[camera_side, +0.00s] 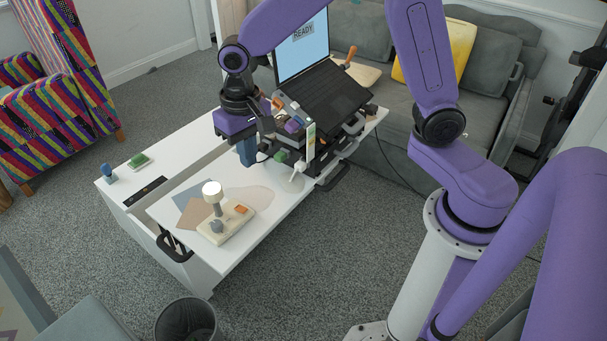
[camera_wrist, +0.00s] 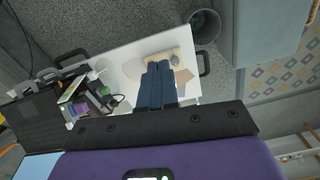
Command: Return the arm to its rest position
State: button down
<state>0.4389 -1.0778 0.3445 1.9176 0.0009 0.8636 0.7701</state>
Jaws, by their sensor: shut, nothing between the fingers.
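My gripper (camera_side: 246,152) is above the white work table in the side view, behind the lamp-like device and left of the laptop stand. Its blue fingers (camera_wrist: 159,84) are together and empty in the wrist view. They point down toward the table and hide part of the cream device's base. My purple arm reaches in from the right, with its elbow raised high.
The white table (camera_side: 262,222) holds a cream-based device (camera_side: 228,222), paper sheets (camera_side: 191,214) and a laptop (camera_side: 325,95). Small clutter (camera_side: 292,125) crowds the laptop's near side. A bin (camera_side: 185,322) stands on the floor. A grey sofa (camera_side: 385,140) is behind.

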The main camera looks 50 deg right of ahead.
jog(key=s+d+r+n, duration=0.1)
jog(key=s+d+n, duration=0.2)
jog(key=s+n, duration=0.35)
jog(key=s+d+r+n, duration=0.1)
jog(key=s+d+n, duration=0.25)
jog(key=s, duration=0.55)
jog(key=s+d+r+n, duration=0.2)
jog(key=s+d+n, duration=0.15)
jog(key=s, duration=0.45)
jog(key=w+a+f+m+y, duration=0.2)
jog(key=w+a+f+m, duration=0.1)
jog(key=w+a+f, duration=0.5)
jog(key=m+t+h, duration=0.2)
jog(key=m+t, duration=0.5)
jog(key=m, duration=0.2)
send_over(245, 207)
jog(key=s, duration=0.2)
notch_tip(245, 207, down, 24)
notch_tip(245, 207, down, 3)
jog(key=shift+s+a, duration=0.1)
jog(key=shift+s, duration=0.05)
jog(key=shift+s+f, duration=0.1)
jog(key=shift+f, duration=0.55)
